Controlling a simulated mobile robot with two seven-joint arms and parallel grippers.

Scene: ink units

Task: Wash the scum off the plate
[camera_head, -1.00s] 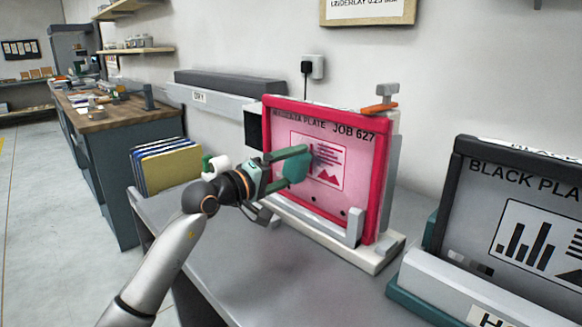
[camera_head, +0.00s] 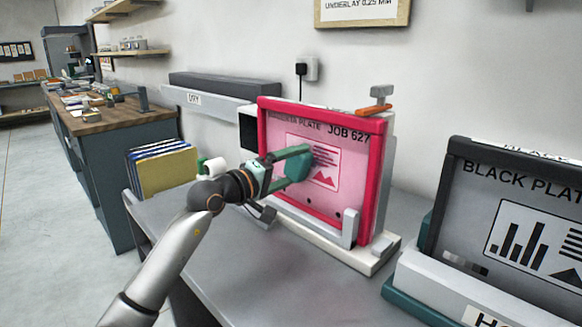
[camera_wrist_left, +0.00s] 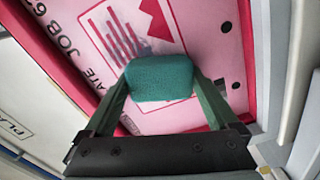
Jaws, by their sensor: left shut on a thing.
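The magenta plate (camera_head: 350,190), marked "JOB 627", stands upright in a red frame on a pale stand. It carries a printed panel with lines, bars and a mountain shape. Contact looks likely but is partly hidden. In the left wrist view a purplish haze (camera_wrist_left: 122,42) shows around the printed bars just beyond the sponge. Two small dark dots sit low on the plate. My right gripper is not in view.
A black plate (camera_head: 520,205) stands in a holder at the right. A rail labelled "DRY" (camera_head: 195,98) runs along the wall behind. An orange-handled tool (camera_head: 375,109) rests on the frame's top. Yellow-fronted folders (camera_head: 168,170) stand at left. The grey bench front (camera_head: 290,285) is clear.

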